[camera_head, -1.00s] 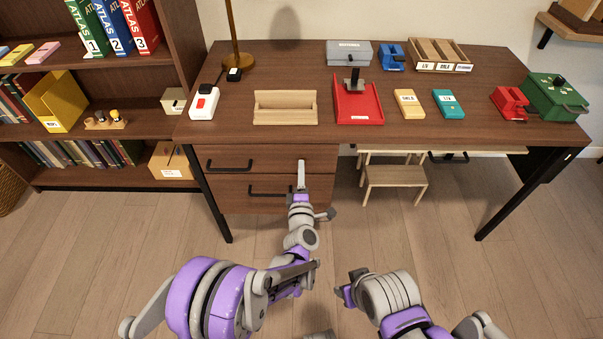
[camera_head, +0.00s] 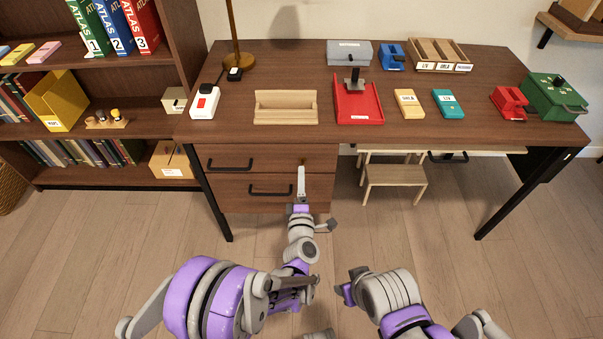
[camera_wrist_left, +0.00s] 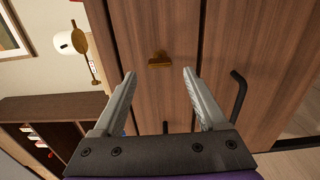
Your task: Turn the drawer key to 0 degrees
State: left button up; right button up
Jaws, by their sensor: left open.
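The small brass key (camera_wrist_left: 159,61) sticks out of the wooden drawer front (camera_wrist_left: 150,95) in the left wrist view. Its flat bow lies across that picture, roughly at right angles to the drawer seams. My left gripper (camera_wrist_left: 158,80) is open, with one finger to each side of the key's line, and the key is beyond the fingertips with nothing between them. In the head view my left gripper (camera_head: 301,172) is in front of the drawer unit (camera_head: 222,187), right of its handles. The key is not clear in that view.
The desk top (camera_head: 245,140) above holds a wooden rack (camera_head: 286,108), a red tray (camera_head: 358,103) and several boxes. Black drawer handles (camera_head: 229,164) stick out left of my gripper. A small wooden stool (camera_head: 394,180) stands under the desk. The floor before the drawers is open.

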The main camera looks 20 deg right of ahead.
pick_arm(q)
jog(key=v, duration=0.7)
jog(key=shift+p, duration=0.3)
jog(key=shift+s+a, duration=0.1)
jog(key=shift+s, duration=0.05)
